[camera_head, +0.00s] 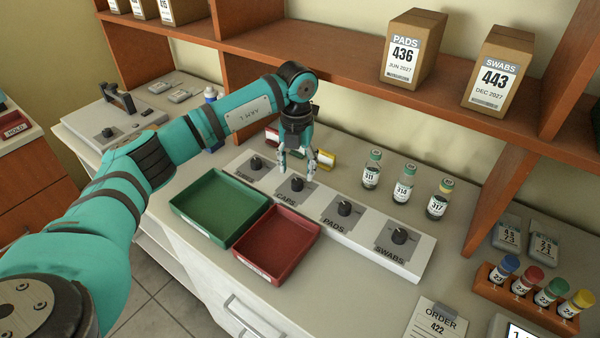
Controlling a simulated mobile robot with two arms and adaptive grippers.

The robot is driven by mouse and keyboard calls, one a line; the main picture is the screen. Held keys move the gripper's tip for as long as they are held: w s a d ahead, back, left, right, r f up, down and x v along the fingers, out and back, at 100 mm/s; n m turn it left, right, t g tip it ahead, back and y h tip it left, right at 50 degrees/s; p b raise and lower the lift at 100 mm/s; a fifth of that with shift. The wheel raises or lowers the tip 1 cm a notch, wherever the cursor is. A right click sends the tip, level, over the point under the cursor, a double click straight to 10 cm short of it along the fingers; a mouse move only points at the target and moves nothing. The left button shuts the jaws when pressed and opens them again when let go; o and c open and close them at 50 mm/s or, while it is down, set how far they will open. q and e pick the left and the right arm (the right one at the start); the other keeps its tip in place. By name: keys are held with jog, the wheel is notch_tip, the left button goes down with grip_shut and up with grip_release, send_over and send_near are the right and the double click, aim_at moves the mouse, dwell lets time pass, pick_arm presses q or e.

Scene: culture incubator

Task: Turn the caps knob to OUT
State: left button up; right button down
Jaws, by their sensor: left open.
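A long white panel (372,243) on the counter carries several black knobs on grey plates. The caps knob (297,184) is second from the left, with the label CAPS on its plate (287,197). Its pointer setting is too small to read. My left gripper (297,174) points down with its fingers open, just above and around the caps knob; I cannot tell whether they touch it. The pads knob (344,208) and swabs knob (399,236) are to the right, and another knob (256,163) is to the left. My right gripper is not in view.
A green tray (178,207) and a red tray (241,262) lie in front of the panel. Several vials, including one labelled 314 (404,186), stand behind it. A wooden shelf (340,80) with boxes is above. A tube rack (535,311) stands at right.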

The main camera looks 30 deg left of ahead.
aim_at(297, 181)
pick_arm(q)
notch_tip(297, 181, down, 4)
jog(key=shift+r, duration=0.2)
jog(key=shift+f+p, duration=0.3)
jog(key=shift+f, duration=0.15)
grip_shut()
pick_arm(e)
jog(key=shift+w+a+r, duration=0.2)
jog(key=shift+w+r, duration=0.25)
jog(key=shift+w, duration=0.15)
